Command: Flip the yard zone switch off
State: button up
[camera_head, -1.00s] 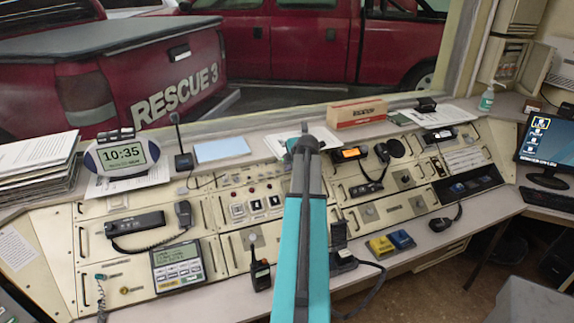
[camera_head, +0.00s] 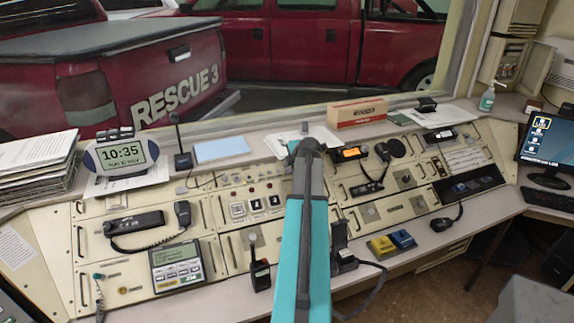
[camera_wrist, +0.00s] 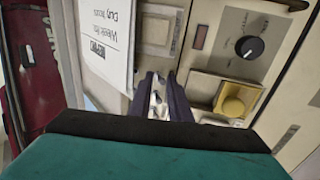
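My gripper (camera_wrist: 161,92) shows in the wrist view as two dark fingers with a narrow gap between them. Small silvery metal parts (camera_wrist: 157,100) show in that gap; I cannot tell whether they are a switch lever or whether the fingers touch them. The fingers point at the cream console panel (camera_wrist: 208,55). In the head view my arm hides the gripper and the part of the console (camera_head: 222,233) behind it. No yard zone label is readable, so I cannot tell which control is the yard zone switch.
Beside the fingers are a black knob (camera_wrist: 250,47), a yellow button (camera_wrist: 235,102) and a printed sheet (camera_wrist: 103,40). White-framed switches (camera_head: 256,205) lie left of my arm.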

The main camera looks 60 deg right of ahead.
jog(key=shift+r, duration=0.15)
jog(key=shift+w+d+r+v, duration=0.1)
jog(key=shift+v, duration=0.85)
jog(key=shift+w+d+r+v, duration=0.1)
jog(key=shift+r+v, duration=0.05)
jog(key=shift+v, duration=0.8)
jog(key=shift+w+r+v, duration=0.1)
jog(key=shift+v, duration=0.85)
jog(key=shift+r+p, duration=0.15)
jog(key=shift+p, duration=0.15)
